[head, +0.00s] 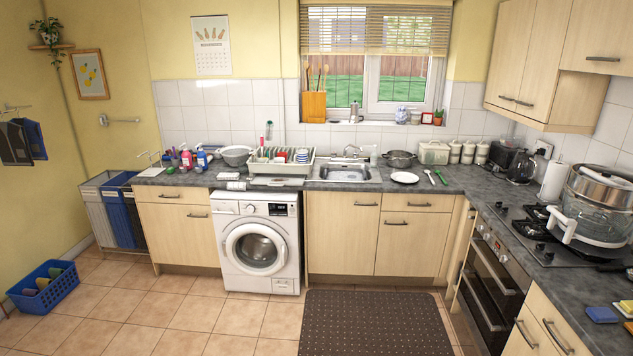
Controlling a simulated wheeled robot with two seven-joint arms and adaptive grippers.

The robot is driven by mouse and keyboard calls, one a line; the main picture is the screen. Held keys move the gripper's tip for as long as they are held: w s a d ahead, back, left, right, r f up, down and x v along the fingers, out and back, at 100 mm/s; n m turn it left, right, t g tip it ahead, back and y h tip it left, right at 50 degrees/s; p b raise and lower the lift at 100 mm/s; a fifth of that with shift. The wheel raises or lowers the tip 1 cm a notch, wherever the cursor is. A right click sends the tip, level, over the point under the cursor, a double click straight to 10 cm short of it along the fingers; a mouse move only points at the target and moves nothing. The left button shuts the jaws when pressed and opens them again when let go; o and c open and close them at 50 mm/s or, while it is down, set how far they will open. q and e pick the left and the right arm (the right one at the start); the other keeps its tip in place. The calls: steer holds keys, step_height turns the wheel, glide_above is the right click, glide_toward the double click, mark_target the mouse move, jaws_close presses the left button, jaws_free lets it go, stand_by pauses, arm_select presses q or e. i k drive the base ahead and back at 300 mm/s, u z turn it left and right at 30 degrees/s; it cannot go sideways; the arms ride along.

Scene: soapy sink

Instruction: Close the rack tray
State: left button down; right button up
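A white dish rack (307,168) stands on the back counter, left of the sink (345,173). Plates, a striped cup and other dishes sit in it. A flat grey tray (276,182) shows low at the front of the rack, above the washing machine, and appears to stick out toward the counter's front edge. How far it is out is too small to tell. Neither of my grippers is in view.
A washing machine (256,243) stands under the rack. A grey bowl (236,156) and soap bottles (187,158) are left of the rack; a white plate (405,177) is right of the sink. A dark mat (375,323) lies on the open tiled floor; a blue basket (43,288) stands at left.

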mark_target(268, 179)
steer(key=i, duration=2.9)
steer(key=u, duration=0.2)
